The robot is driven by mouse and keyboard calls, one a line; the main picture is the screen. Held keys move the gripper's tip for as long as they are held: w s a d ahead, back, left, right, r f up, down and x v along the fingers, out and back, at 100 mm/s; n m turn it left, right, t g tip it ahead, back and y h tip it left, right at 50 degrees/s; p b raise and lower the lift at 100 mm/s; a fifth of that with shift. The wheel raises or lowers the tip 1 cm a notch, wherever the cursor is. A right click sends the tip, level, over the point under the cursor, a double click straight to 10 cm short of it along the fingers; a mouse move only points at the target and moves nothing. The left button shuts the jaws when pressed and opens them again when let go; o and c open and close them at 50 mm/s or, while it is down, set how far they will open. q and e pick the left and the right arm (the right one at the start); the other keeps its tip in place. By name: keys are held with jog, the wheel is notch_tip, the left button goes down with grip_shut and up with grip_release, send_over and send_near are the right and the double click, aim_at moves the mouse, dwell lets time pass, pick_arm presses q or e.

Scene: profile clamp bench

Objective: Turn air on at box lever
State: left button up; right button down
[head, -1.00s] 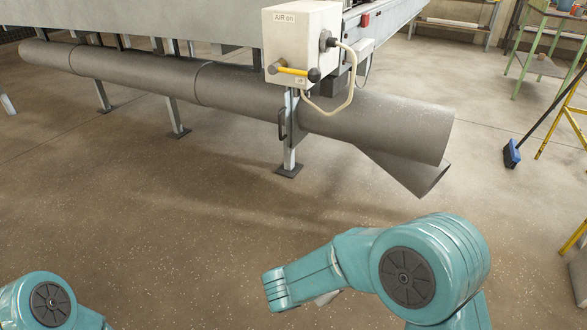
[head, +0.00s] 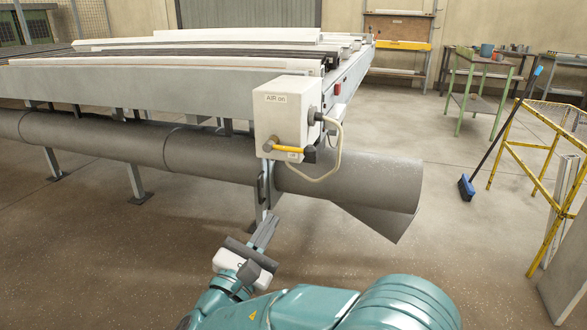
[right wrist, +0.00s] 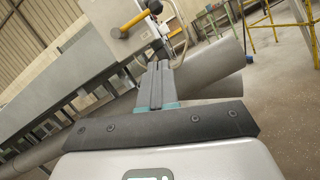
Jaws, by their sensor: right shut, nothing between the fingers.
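The pale grey air box (head: 284,112) is fixed at the bench's near corner, with an "AIR on" label on its front. Its yellow lever (head: 289,149) lies roughly level across the lower front, the black knob pointing right. A small label below it is too small to read surely. My right gripper (head: 267,228) is shut and empty, below the box and apart from the lever, fingers pointing up. In the right wrist view the shut fingers (right wrist: 158,70) point toward the box (right wrist: 106,16), and the yellow lever (right wrist: 134,21) shows above them. My left gripper is out of view.
A wide grey duct (head: 230,157) runs under the bench, behind my right gripper. A looped pale hose (head: 334,163) hangs at the box's right side. A blue broom (head: 467,187) and yellow frame (head: 545,170) stand at right. Floor in front is clear.

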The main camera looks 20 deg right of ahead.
aim_at(291, 149)
jog(key=s+r+b+x, duration=0.1)
jog(key=r+b+x, duration=0.1)
jog(key=x, duration=1)
jog(key=shift+d+r, duration=0.45)
jog(key=shift+d, duration=0.1)
jog(key=shift+w, duration=0.1)
